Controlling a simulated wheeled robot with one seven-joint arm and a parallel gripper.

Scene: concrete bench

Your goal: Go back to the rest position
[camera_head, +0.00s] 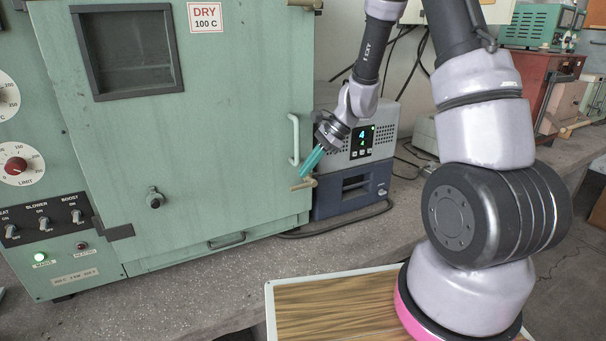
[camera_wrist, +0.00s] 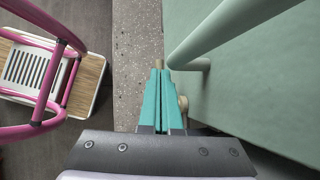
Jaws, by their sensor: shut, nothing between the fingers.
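My gripper (camera_head: 312,162) has teal fingers and is shut and empty. In the head view it is just in front of the right edge of the green oven's door (camera_head: 230,140), close to the white vertical handle (camera_head: 294,138). In the wrist view the closed fingers (camera_wrist: 160,85) point along the door face, with the pale handle bar (camera_wrist: 225,28) just to their right. I cannot tell whether the fingers touch the handle. The door looks shut. A brass-coloured latch piece (camera_head: 303,184) shows just below the fingers.
A grey and blue instrument (camera_head: 350,190) with a lit display stands right of the oven on the concrete bench (camera_head: 215,280). Cables lie behind it. A wood-topped board with a white rim (camera_head: 272,310) is low in front. A pink frame (camera_wrist: 60,75) is at left in the wrist view.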

